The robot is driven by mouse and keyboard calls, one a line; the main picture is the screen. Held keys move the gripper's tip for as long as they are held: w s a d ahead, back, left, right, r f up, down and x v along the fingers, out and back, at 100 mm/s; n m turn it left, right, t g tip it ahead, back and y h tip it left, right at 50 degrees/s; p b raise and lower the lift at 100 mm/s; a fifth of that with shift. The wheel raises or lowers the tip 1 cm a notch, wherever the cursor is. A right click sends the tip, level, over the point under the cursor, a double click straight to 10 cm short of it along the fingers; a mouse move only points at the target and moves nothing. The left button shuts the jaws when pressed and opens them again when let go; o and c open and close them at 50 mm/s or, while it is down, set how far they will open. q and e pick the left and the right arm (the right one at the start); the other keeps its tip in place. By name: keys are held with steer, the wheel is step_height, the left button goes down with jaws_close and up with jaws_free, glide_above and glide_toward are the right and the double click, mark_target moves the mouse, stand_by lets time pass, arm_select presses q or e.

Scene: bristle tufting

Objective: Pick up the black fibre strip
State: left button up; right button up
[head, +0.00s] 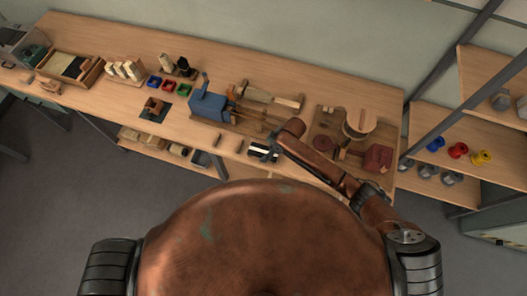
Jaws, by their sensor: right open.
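A dark, black-looking strip (73,68) lies beside pale fibre in a shallow wooden tray (98,72) at the far left of the bench; it looks like the black fibre strip, though it is small here. My right arm reaches in from the lower right over the bench's front edge. My right gripper (262,152) is small, dark with light parts, near the front edge at the middle. It is open, far to the right of the tray. I cannot make out anything between its fingers. My left gripper is not in view.
Several pale blocks (124,70) stand right of the tray, beside blue, red (168,86) and green bins. A blue vise-like device (208,105) stands mid-bench. A dark red block (377,158) sits at the right end. Shelves (440,130) with spools stand further right.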

steer(key=shift+x, duration=0.8)
steer(key=shift+c, duration=0.2)
steer(key=c, duration=1.2)
steer(key=shift+r, duration=0.15)
